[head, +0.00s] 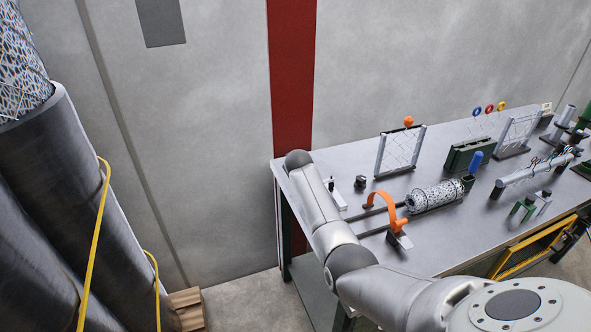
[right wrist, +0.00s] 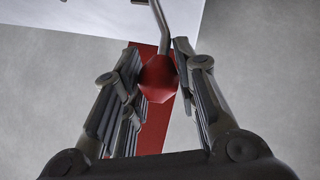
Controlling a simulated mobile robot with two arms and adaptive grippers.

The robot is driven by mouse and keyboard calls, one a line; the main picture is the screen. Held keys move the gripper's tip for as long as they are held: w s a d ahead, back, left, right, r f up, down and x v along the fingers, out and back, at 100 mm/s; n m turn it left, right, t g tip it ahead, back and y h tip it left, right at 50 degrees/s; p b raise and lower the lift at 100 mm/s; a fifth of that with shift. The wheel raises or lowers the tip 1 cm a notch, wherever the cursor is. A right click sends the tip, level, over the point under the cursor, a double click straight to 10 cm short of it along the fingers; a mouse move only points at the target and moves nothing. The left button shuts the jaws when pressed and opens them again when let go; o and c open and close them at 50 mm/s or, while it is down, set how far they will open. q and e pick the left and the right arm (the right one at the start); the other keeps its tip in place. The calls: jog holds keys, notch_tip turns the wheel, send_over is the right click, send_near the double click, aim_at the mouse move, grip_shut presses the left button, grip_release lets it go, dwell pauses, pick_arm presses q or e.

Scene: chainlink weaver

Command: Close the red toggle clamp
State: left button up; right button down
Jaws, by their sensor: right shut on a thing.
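The red knob (right wrist: 158,80) of the toggle clamp's handle sits between the fingers of my right gripper (right wrist: 157,58) in the right wrist view. The gripper is shut on it. A bent metal lever (right wrist: 160,22) runs up from the knob towards a pale surface at the top. In the head view my right arm reaches over the left end of the workbench (head: 434,250). That arm hides its own gripper and the red knob there. The clamp's base and jaw cannot be made out. My left gripper is in neither view.
On the bench stand an orange arched clamp (head: 386,205), a patterned mesh roll (head: 436,196), wire frames (head: 400,150) and a green block (head: 468,152). Large dark tubes (head: 45,180) stand at the left. Open floor lies between them and the bench.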

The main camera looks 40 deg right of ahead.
jog(key=shift+d+r, duration=0.4)
jog(key=shift+d, duration=0.15)
jog(key=c, duration=1.3)
grip_release()
jog(key=shift+s+d, duration=0.1)
jog(key=shift+o, duration=0.9)
jog(key=shift+d+f, duration=0.1)
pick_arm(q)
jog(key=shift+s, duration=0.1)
pick_arm(e)
jog(key=shift+s+f, duration=0.1)
jog(key=shift+f, duration=0.05)
jog(key=shift+a, duration=0.3)
jog(key=v, duration=1.2)
